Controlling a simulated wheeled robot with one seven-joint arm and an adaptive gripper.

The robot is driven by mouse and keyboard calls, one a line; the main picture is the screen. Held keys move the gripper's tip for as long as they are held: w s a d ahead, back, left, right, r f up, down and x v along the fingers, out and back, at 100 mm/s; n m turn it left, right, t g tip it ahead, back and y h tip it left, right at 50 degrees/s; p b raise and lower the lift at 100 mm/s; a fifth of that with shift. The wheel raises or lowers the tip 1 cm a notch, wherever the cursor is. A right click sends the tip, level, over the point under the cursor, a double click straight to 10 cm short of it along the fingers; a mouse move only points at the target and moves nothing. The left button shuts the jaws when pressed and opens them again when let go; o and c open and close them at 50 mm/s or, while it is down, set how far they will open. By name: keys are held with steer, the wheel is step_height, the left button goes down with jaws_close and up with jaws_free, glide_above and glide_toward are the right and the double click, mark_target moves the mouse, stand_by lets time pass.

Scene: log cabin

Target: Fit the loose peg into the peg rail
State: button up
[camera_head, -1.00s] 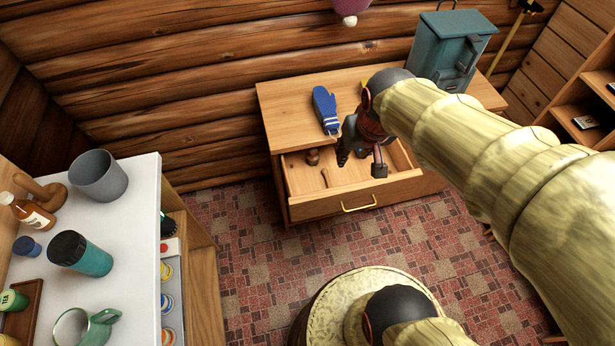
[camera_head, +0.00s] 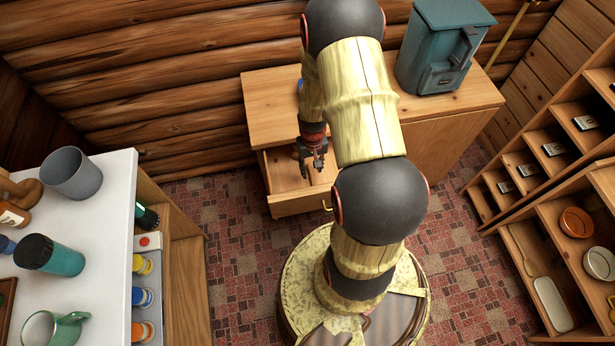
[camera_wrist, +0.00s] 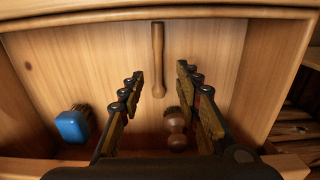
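In the head view my gripper (camera_head: 313,168) points down into the drawer (camera_head: 297,203), and my arm hides much of the cabinet. I cannot make out the peg rail in either view.
A brown knob-topped wooden object (camera_wrist: 177,128) and a blue-topped object (camera_wrist: 72,126) share the drawer. A teal metal box (camera_head: 440,50) stands on the cabinet top (camera_head: 268,105). A white-topped counter (camera_head: 110,215) is at left, shelves (camera_head: 545,160) at right.

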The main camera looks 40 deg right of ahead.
mark_target(312, 179)
step_height(312, 179, down, 6)
steer(key=shift+s+f+b, duration=0.1)
steer(key=shift+f+b, duration=0.05)
steer(key=shift+b, duration=1)
steer(key=shift+c, duration=1)
jaws_close()
